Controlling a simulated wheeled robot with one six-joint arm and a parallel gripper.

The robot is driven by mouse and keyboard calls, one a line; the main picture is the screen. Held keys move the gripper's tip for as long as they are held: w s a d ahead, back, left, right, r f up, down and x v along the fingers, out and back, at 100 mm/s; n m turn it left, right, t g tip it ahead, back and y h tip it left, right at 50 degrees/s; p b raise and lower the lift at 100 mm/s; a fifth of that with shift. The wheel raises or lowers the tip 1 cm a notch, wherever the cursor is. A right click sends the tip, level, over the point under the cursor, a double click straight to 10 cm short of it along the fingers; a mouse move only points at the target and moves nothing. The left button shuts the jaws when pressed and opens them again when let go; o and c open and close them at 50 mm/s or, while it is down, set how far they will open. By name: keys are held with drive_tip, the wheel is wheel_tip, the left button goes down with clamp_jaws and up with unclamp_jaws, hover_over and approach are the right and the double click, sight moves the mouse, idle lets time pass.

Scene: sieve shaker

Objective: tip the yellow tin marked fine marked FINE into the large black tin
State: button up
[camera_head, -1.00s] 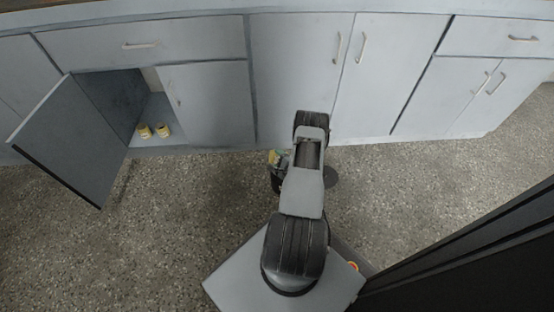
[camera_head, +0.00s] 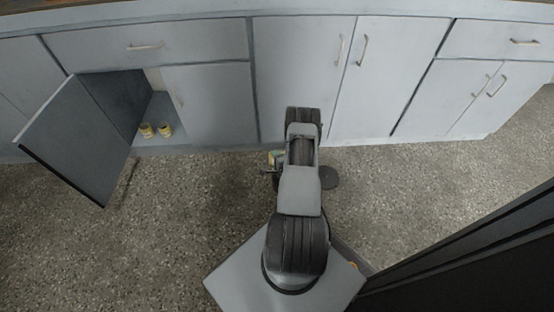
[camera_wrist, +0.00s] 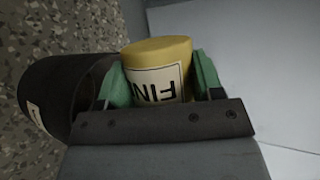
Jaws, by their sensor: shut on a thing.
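The yellow tin (camera_wrist: 160,55) is held between the green fingers of my gripper (camera_wrist: 161,76). Its white label shows upside down, with the letters "FIN" readable and the rest hidden. The large black tin (camera_wrist: 58,92) is just left of the gripper in the wrist view, with part of a pale label at its far left. The yellow tin appears close to the black tin's rim; whether they touch I cannot tell. In the head view my arm hides most of the gripper, and only a small yellow and green patch (camera_head: 273,157) shows beside it.
Two yellow tins (camera_head: 156,130) stand inside an open cupboard at the left. Its door (camera_head: 75,140) swings out over the floor.

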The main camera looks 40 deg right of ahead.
drive_tip(key=shift+w+a+f+n+g+h, duration=0.1)
drive_tip(key=shift+w+a+n+g+h, duration=0.1)
drive_tip(key=shift+n+g+h, duration=0.25)
drive_tip(key=shift+w+a+f+n+g+h, duration=0.15)
drive_tip(key=shift+n+g+h, duration=0.1)
drive_tip(key=shift+n+g, duration=0.4)
drive_tip(key=shift+n, duration=0.3)
drive_tip(key=shift+f+n+g+h, duration=0.35)
drive_tip(key=shift+n+g+h, duration=0.55)
drive_tip(key=shift+n+h, duration=0.15)
drive_tip(key=shift+n, duration=0.25)
drive_tip(key=shift+h, duration=0.25)
drive_tip(key=shift+s+d+f+n+g+h+b, duration=0.15)
drive_tip(key=shift+n+g+h+b, duration=0.3)
drive_tip(key=shift+n+b, duration=0.15)
drive_tip(key=shift+s+d+f+n+g+h+b, duration=0.1)
drive_tip(key=shift+f+n+g+h+b, duration=0.05)
drive_tip(key=shift+n+g+h+b, duration=0.3)
drive_tip(key=shift+r+n, duration=0.1)
drive_tip(key=shift+n, duration=0.15)
